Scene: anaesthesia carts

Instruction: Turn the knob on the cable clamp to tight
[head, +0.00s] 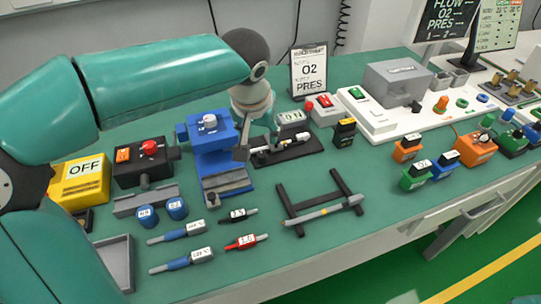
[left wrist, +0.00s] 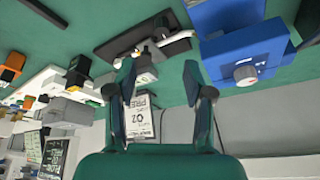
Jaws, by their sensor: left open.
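The blue block (head: 212,160), which looks like the cable clamp, stands upright at the middle left of the bench. A pale round knob (head: 209,121) sits on its upper part, beside a small white label too small to read. In the left wrist view the blue block (left wrist: 240,42) is at the upper right, with its knob (left wrist: 245,75) clear of the fingers. My left gripper (head: 243,148) is just right of the block, pointing down. In the left wrist view its fingers (left wrist: 159,70) are apart with nothing held. My right gripper is out of view.
A black stand with a white-grey fitting (head: 285,150) lies close right of the gripper. A sign reading O2 PRES (head: 308,72) stands behind. A black box with a red knob (head: 145,165) is left of the block. Several blue, red and black connectors lie in front.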

